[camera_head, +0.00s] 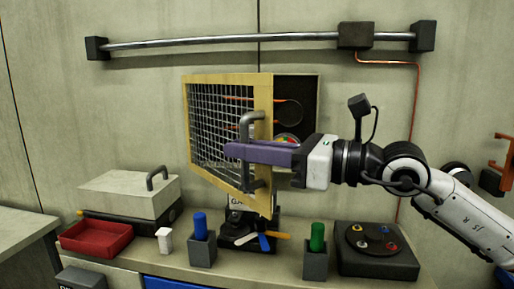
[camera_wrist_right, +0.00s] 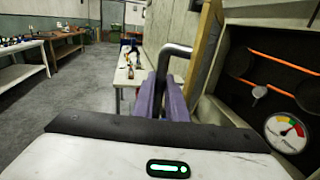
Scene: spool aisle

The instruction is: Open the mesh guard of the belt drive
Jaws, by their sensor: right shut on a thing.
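The mesh guard (camera_head: 188,92) is a yellow frame with a grey wire grid. In the head view it stands swung out at an angle from the dark box of the belt drive (camera_head: 308,92), with its handle side away from the wall. The belt drive's orange belt and gauge (camera_wrist_right: 286,130) show in the right wrist view. The guard's grey bar handle (camera_head: 247,124) also shows in the wrist view (camera_wrist_right: 178,52). My right gripper (camera_head: 232,150) has purple fingers, shut on the handle; they hide its middle. My left gripper is not in view.
Below on the bench are a red tray (camera_head: 95,238), a lidded box (camera_head: 128,192), a blue cylinder (camera_head: 200,222) and a green cylinder (camera_head: 317,234) in grey holders, and a black plate with knobs (camera_head: 375,262). A metal rail (camera_head: 230,40) runs above.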

